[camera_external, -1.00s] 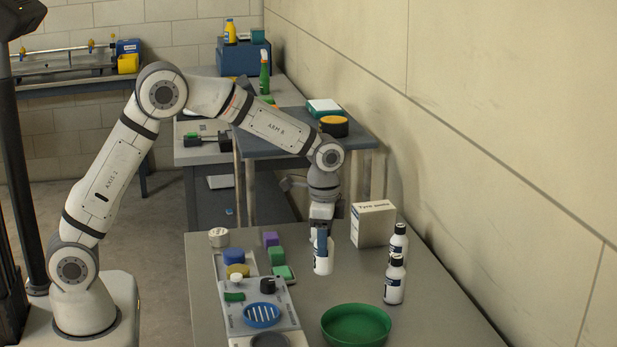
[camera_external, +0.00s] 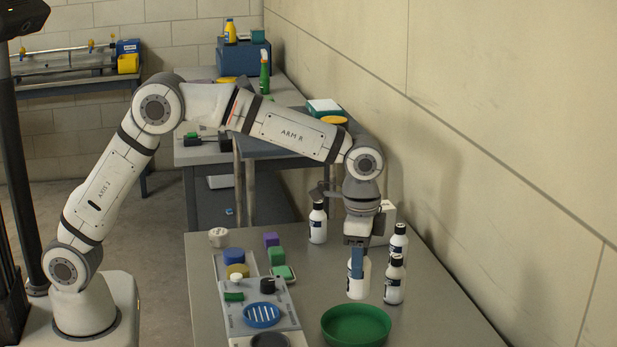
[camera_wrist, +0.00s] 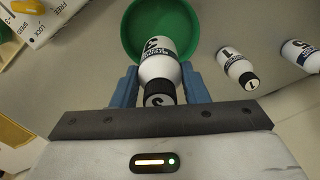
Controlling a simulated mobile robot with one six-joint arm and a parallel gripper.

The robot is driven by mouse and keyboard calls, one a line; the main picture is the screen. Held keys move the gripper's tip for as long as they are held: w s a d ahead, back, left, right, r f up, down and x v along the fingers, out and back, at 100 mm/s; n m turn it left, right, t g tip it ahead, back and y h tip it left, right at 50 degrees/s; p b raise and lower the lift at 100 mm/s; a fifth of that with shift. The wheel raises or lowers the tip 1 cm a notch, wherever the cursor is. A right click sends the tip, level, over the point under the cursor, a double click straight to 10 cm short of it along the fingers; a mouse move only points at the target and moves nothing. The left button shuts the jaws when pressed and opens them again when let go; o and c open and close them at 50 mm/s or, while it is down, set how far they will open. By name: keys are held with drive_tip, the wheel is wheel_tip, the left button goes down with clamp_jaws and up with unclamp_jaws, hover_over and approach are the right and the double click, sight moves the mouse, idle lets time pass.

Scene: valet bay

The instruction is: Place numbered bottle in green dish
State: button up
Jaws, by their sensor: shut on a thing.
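My gripper (camera_external: 357,262) is shut on a white bottle (camera_external: 357,283) with a dark cap, held upright to the right of the middle of the table, behind the green dish. The green dish (camera_external: 356,327) is at the front of the table and looks empty in the external view. In the wrist view the dish (camera_wrist: 131,30) lies just beyond the bottle.
Two similar bottles stand close on the right (camera_external: 394,283) (camera_external: 398,243); one cap reads 1 in the wrist view (camera_wrist: 237,68). Another bottle (camera_external: 318,222) stands at the back. A tray (camera_external: 283,309) with small items is on the left. A white box is partly hidden behind my arm.

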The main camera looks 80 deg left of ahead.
sight(357, 297)
wheel_tip(357, 297, down, 9)
drive_tip(key=shift+f+p, duration=0.1)
drive_tip(key=shift+p, duration=0.4)
drive_tip(key=shift+f, duration=0.2)
drive_tip(key=o, duration=1.1)
drive_tip(key=shift+c, duration=0.2)
wheel_tip(357, 297, up, 12)
drive_tip(key=shift+r+b, duration=0.1)
drive_tip(key=shift+b, duration=0.4)
drive_tip(key=s+a+r+n, duration=0.1)
drive_tip(key=s+a+r, duration=0.4)
drive_tip(key=s, duration=0.3)
drive_tip(key=s+a+f+n+t, duration=0.1)
drive_tip(key=s+a, duration=0.3)
drive_tip(key=s, duration=0.8)
drive_tip(key=s+a+f+n+t, duration=0.2)
drive_tip(key=s+a, duration=0.3)
drive_tip(key=s, duration=0.8)
drive_tip(key=shift+s+f+n, duration=0.2)
drive_tip(key=shift+f+n, duration=0.2)
drive_tip(key=shift+n, duration=0.3)
